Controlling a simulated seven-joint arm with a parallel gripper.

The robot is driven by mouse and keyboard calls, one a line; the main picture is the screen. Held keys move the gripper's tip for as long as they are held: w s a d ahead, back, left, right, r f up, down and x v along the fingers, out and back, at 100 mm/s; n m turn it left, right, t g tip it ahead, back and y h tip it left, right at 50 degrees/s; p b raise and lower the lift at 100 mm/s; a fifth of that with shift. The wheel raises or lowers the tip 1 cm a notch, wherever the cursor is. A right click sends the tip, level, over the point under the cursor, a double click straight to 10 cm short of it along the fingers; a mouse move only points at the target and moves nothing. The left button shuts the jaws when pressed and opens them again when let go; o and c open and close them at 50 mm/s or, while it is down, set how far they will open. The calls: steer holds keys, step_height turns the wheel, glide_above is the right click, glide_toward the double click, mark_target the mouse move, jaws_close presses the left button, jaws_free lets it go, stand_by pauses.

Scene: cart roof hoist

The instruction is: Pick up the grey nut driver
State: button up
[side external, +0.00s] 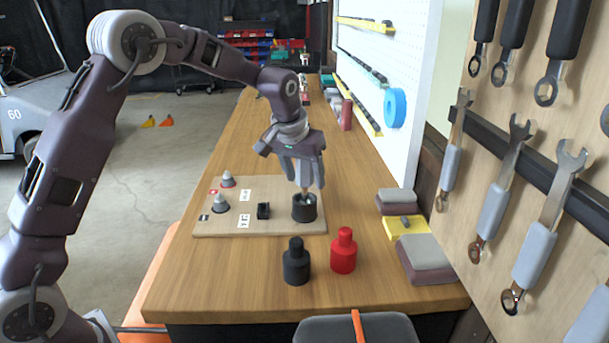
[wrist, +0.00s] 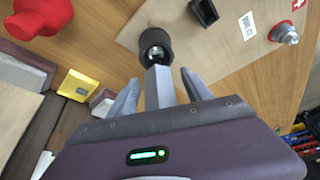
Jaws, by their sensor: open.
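A grey bar-like handle, which looks like the grey nut driver (wrist: 159,88), stands upright in a round black holder (side external: 304,208). Its lower end meets a shiny metal part inside the holder's mouth, which also shows in the wrist view (wrist: 155,40). My gripper (side external: 304,180) points down just above the holder. In the wrist view its two grey fingers (wrist: 160,90) are open, one on each side of the handle, with a visible gap on both sides. In the side view the fingers hide most of the handle.
The holder stands at the right end of a light wooden board (side external: 232,226), with a small black block (side external: 263,210) and grey cone-shaped pieces (side external: 219,203). A black bottle (side external: 296,263) and a red bottle (side external: 343,252) stand in front. Stacked blocks (side external: 425,258) lie right, near the pegboard (side external: 400,130).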

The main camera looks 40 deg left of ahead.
jaws_close()
stand_by(1.4)
